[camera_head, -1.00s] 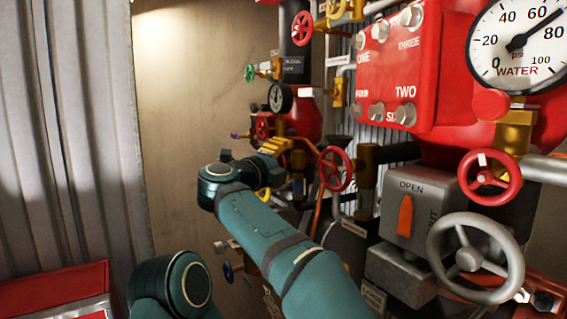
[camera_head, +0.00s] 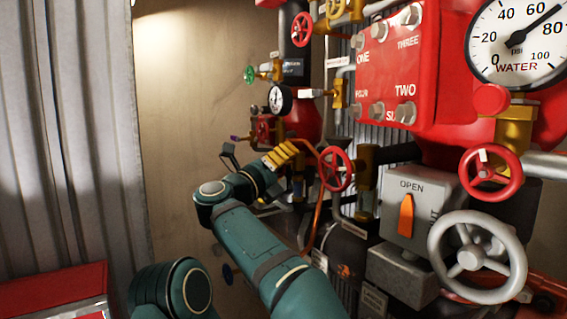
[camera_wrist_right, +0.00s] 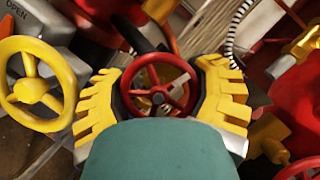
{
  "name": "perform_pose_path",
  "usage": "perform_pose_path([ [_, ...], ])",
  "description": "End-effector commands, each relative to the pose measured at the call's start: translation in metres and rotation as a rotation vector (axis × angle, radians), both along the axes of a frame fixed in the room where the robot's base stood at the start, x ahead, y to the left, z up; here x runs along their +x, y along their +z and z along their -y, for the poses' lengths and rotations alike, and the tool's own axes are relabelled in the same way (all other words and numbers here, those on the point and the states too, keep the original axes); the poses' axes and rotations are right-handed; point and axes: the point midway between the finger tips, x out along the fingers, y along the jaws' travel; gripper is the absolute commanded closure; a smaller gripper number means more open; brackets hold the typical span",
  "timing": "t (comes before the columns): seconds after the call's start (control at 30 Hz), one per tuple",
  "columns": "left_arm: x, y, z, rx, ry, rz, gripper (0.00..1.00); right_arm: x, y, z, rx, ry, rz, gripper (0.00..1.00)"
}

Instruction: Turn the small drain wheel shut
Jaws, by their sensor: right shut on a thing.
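In the right wrist view, a small red wheel (camera_wrist_right: 158,88) with spokes sits between the two yellow-padded fingers of my right gripper (camera_wrist_right: 160,95). The gripper is shut on this wheel. In the head view my right gripper (camera_head: 285,153) shows its yellow fingers edge-on among the pipes, beside a red wheel (camera_head: 335,168). The head view does not clearly show which wheel is held, and the contact is hidden there. No writing naming the drain wheel is readable. My left gripper is not in view.
A grey box marked OPEN (camera_head: 415,205) with an orange lever and a large grey handwheel (camera_head: 477,257) stand at the right. A red wheel (camera_head: 491,174) sits above them. An orange hose (camera_head: 318,215) hangs near the gripper. The beige wall area at the left is clear.

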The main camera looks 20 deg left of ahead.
Motion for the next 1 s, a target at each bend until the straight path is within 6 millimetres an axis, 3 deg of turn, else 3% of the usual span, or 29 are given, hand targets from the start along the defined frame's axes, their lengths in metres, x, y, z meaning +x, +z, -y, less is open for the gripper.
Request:
perform_pose_path([
  [0.43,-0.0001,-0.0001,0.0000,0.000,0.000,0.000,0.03,-0.0001,-0.0043,-0.0022,0.007,0.002,0.000,0.76],
  [0.47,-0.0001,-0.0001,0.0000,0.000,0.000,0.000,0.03,0.0000,-0.0043,-0.0022,0.007,0.002,0.000,0.27],
  [0.53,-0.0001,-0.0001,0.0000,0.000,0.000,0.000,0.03,0.0000,-0.0041,-0.0022,0.007,0.002,0.001,0.03],
  [1.0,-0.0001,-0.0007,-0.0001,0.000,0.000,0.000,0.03,-0.0001,-0.0022,-0.0016,-0.031,0.003,-0.027,0.03],
])
